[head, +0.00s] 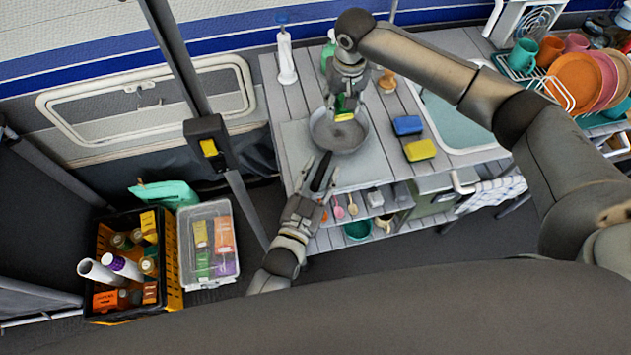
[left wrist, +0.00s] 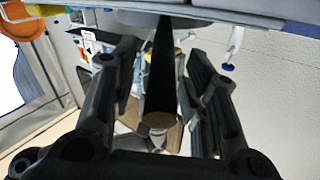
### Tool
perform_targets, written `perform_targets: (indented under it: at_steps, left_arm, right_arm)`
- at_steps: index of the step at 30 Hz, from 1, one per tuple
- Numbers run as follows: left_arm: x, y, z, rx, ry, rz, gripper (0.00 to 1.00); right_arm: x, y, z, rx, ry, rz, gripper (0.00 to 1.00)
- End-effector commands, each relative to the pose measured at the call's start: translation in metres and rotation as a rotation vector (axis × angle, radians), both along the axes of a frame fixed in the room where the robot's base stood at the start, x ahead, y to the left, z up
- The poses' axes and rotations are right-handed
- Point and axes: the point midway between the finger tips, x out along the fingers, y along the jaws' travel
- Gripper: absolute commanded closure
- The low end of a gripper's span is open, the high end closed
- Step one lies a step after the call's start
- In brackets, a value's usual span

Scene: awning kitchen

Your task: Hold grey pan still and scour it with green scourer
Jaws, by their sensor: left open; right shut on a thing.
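The grey pan (head: 352,134) sits on the grey worktop, with its dark handle towards my left gripper. My left gripper (head: 319,177) is open at the handle. In the left wrist view the handle (left wrist: 162,85) lies between the two spread fingers, with a gap on each side. My right gripper (head: 346,93) is above the pan from behind, shut on the green scourer (head: 345,114), whose yellow side also shows. The scourer is over the pan's inside; I cannot tell whether it touches the bottom. The fingers partly hide it.
A blue sponge (head: 407,125) and a yellow sponge (head: 420,150) lie right of the pan. A white bottle (head: 286,60) and a wooden-topped item (head: 387,80) stand behind. The sink (head: 460,120) and a rack of plates are at right. Shelves with utensils are below the worktop.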

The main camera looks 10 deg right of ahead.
Motion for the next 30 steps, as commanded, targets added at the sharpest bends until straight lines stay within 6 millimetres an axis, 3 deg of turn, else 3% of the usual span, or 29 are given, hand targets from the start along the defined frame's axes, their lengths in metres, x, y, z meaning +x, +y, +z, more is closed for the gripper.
perform_targets:
  at_steps: [7, 17, 30]
  left_arm:
    - [0.0009, -0.0005, 0.0002, 0.000, 0.000, 0.000, 0.59]
    - [0.0007, -0.0003, 0.0003, -0.001, -0.001, 0.000, 1.00]
    - [0.0007, -0.0002, 0.0002, -0.001, -0.001, 0.000, 1.00]
  right_arm:
    - [0.0001, 0.0000, 0.0001, 0.000, 0.000, 0.000, 0.82]
    - [0.0001, 0.0000, 0.0001, 0.000, 0.000, 0.000, 0.82]
    - [0.0011, 0.0026, -0.0096, 0.001, 0.001, -0.001, 0.82]
